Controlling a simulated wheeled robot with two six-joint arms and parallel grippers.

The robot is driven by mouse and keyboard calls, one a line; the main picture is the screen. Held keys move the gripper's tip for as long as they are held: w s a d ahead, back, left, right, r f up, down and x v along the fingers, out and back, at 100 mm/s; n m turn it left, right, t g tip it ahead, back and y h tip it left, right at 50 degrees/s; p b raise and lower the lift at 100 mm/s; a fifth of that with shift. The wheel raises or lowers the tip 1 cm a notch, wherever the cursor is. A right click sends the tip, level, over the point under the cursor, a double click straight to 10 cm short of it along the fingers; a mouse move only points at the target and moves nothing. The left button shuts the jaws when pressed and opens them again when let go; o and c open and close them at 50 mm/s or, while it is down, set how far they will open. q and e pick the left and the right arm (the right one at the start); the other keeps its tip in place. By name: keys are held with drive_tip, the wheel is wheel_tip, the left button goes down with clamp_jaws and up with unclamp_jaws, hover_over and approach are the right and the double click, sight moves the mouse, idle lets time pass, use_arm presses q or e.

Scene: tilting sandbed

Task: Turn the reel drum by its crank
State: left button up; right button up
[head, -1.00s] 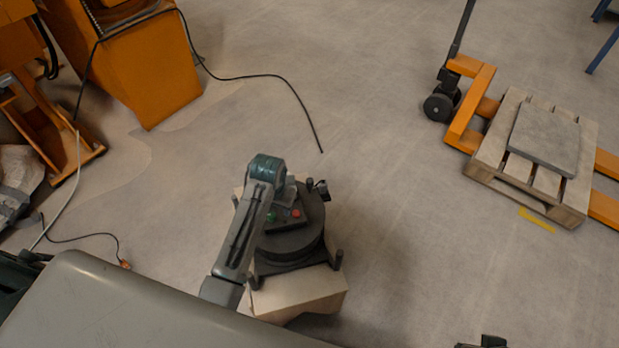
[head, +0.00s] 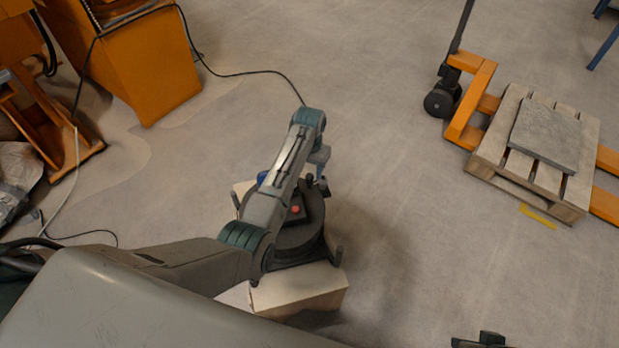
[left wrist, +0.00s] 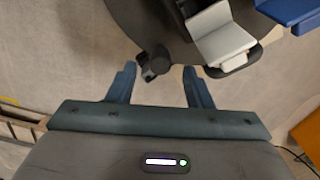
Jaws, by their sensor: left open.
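The dark round reel drum (head: 291,242) stands on a pale box (head: 300,288) in the head view. In that view my left forearm hides part of it. A small black crank knob (head: 324,187) rises at the drum's far right edge. In the left wrist view the knob (left wrist: 155,65) lies between the tips of my open left gripper (left wrist: 160,70), nearer the left finger. I cannot tell if either finger touches it. In the head view the left gripper (head: 320,168) is just above and beside the knob. My right gripper is not recognisable.
A red button (head: 295,209) sits on the drum's top. An orange cabinet (head: 150,70) stands at upper left, with a black cable (head: 245,73) on the floor. An orange pallet truck (head: 470,105) with a wooden pallet (head: 487,170) is at right. The floor between is clear.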

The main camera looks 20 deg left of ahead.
sight(309, 176)
use_arm(q)
drive_tip(key=shift+f+b, duration=0.3)
drive_tip(key=shift+f, duration=1.7)
clamp_jaws()
